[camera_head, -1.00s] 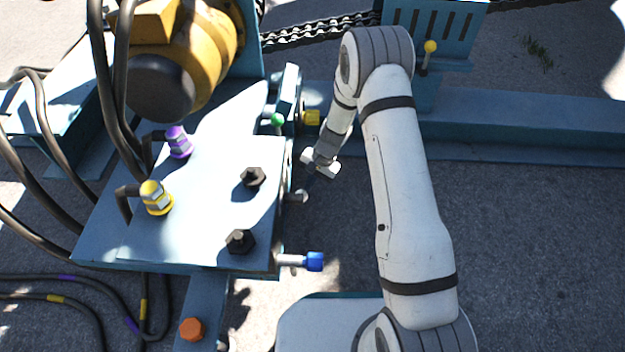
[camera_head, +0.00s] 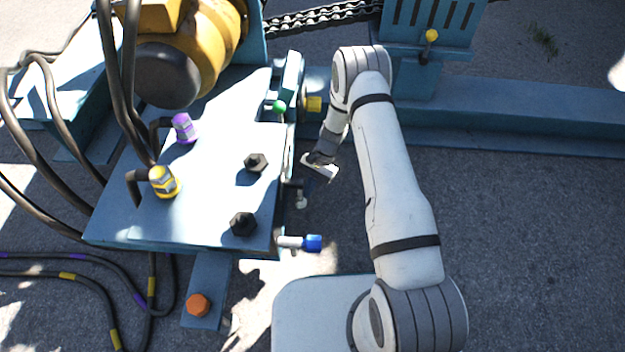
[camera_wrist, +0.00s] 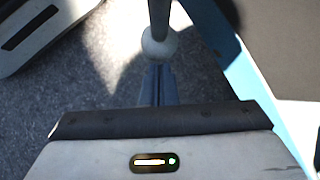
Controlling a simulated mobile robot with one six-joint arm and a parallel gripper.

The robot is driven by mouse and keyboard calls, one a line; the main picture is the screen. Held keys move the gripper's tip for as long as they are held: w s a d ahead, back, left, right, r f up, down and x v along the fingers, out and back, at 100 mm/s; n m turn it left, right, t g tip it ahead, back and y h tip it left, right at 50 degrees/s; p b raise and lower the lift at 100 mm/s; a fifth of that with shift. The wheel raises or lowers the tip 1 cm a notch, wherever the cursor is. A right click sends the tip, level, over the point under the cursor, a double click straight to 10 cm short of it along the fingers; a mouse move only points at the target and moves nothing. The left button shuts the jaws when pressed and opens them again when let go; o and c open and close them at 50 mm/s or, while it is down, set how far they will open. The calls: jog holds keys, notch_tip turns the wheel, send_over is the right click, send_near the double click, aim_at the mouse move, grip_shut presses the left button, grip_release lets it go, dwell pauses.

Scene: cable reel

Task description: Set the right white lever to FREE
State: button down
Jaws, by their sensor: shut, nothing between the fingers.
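The white lever with a round white knob (camera_head: 301,203) sits at the right side of the blue block, above the blue-tipped bolt. In the wrist view its pale ball knob (camera_wrist: 160,46) and rod show just beyond my gripper's fingertips (camera_wrist: 157,72). My gripper (camera_head: 309,177) is shut and empty, beside the lever at the block's right edge. The fingers line up with the knob in the wrist view; I cannot tell whether they touch it. No FREE marking is readable, and no second white lever is clear.
A green knob (camera_head: 279,106) and a yellow square knob (camera_head: 314,104) are above the lever. The blue-tipped bolt (camera_head: 313,243) sticks out below it. The blue block (camera_head: 215,200) carries hose fittings and black bolts.

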jog(key=s+g+p, duration=0.1)
jog(key=s+g, duration=0.1)
jog(key=s, duration=0.5)
jog(key=shift+a+f+m+g+y, duration=0.25)
jog(key=shift+a+m+g+y, duration=0.05)
jog(key=shift+a+g, duration=0.1)
jog(key=shift+s, duration=0.1)
dwell(0.4)
jog(key=shift+f, duration=0.1)
